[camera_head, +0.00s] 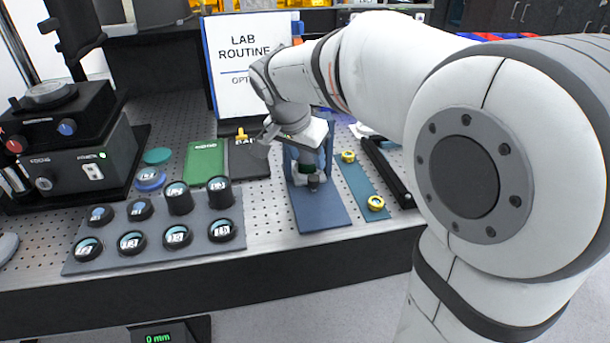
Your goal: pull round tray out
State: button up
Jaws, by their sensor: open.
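No part can be surely told as the round tray. A dark disc (50,95) lies on top of the black instrument at the far left, and it may be the tray or only a stage. My gripper (290,145) is at the back middle, over a blue stand (318,215) with a flat base. It is small and partly covered by my own wrist; I take it as open. A small dark green and black round piece (310,178) sits in the stand just below the gripper. I cannot tell whether they touch.
A grey rack (155,255) with several black ring-mounted optics stands at front left. A green notebook (205,163) and a dark one (248,163) lie behind it. A blue strip (362,185) with brass rings and a black rail (388,175) lie right of the stand.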

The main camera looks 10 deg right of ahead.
aim_at(313, 178)
jog(key=x, duration=0.8)
grip_shut()
dwell(0.5)
